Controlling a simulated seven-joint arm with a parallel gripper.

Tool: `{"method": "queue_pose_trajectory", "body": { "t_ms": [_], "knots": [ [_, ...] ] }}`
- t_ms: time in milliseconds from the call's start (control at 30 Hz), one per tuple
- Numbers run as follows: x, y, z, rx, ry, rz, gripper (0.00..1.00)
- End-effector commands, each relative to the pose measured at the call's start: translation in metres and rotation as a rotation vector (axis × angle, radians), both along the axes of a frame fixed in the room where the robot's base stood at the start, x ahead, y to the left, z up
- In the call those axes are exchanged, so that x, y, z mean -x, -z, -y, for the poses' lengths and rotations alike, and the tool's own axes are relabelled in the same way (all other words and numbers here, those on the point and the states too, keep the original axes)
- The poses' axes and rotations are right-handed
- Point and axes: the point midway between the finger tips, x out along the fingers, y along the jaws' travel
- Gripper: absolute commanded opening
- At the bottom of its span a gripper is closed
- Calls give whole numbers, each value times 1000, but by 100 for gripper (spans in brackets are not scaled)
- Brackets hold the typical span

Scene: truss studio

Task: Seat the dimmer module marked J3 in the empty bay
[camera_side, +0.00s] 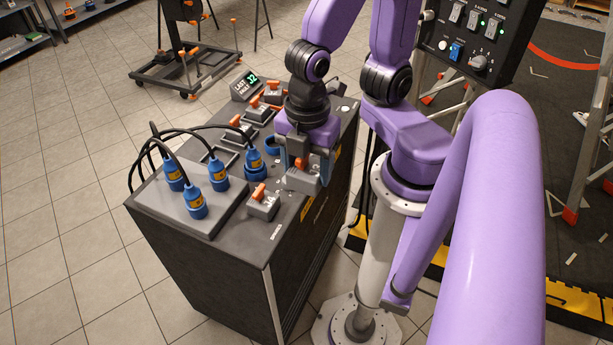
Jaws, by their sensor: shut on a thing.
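My gripper (306,165) points down over the right part of the dark cabinet top. It is shut on a grey module (302,181), which sits low between the fingers near the cabinet's right edge. I cannot read a J3 mark on it, nor tell whether it touches the cabinet. Grey modules with orange levers stand in the cabinet top, one in front (264,204) and several toward the back (238,131).
Blue plugs (195,203) with black cables stand on the left of the cabinet (215,265), and another blue plug (254,163) stands near the opening. A small display (246,86) reading 32 is at the back. A black switch panel (478,32) hangs at upper right.

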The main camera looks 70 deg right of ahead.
Motion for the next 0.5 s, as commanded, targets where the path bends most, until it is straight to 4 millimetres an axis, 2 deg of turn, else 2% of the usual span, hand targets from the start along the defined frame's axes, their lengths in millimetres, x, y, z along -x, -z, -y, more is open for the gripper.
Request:
{"method": "queue_pose_trajectory", "body": {
  "t_ms": [267,500],
  "knots": [
    [-42,-5,-13,0,207,0,22],
    [-99,-8,-18,-1,463,1,22]
  ]
}}
